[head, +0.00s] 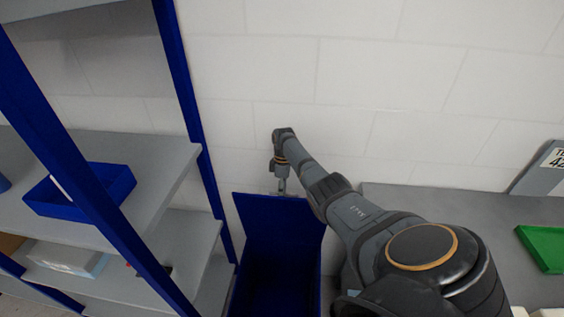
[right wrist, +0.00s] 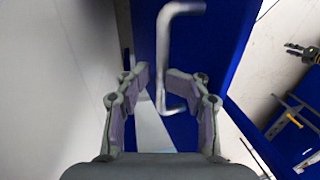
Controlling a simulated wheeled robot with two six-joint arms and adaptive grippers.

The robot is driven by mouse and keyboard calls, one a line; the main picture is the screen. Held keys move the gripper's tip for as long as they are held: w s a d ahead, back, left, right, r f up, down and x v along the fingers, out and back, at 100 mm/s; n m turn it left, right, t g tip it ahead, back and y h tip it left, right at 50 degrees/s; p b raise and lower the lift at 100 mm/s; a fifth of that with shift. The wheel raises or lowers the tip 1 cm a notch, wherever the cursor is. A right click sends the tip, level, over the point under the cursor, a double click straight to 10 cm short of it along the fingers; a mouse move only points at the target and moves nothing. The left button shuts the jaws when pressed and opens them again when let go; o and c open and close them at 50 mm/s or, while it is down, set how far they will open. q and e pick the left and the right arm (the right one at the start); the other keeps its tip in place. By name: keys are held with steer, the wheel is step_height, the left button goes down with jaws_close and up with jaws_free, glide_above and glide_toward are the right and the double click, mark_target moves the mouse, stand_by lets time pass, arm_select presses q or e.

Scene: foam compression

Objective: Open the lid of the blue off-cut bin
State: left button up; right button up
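The blue off-cut bin (head: 240,292) stands on the floor between the shelving and the grey counter. Its blue lid (head: 270,225) is raised and stands steeply at the back, and the dark blue inside shows. My right gripper (head: 282,187) is at the lid's top edge; its fingers are small there. In the right wrist view the right gripper (right wrist: 161,78) is open, with a grey bar handle (right wrist: 162,50) on the blue lid (right wrist: 215,50) running between its fingertips, not clamped. A small dark shape like my left gripper (right wrist: 302,52) shows at the right edge, its opening unclear.
Shelving (head: 185,90) with blue posts stands left of the bin, holding a blue tray (head: 115,180) and a pale box (head: 68,258). A grey counter (head: 450,203) with a green tray (head: 545,250) is at the right. A white block wall (head: 350,60) is close behind.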

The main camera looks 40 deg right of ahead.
steer(key=shift+d, duration=0.15)
steer(key=shift+r, duration=0.1)
steer(key=v, duration=1.2)
stand_by(0.4)
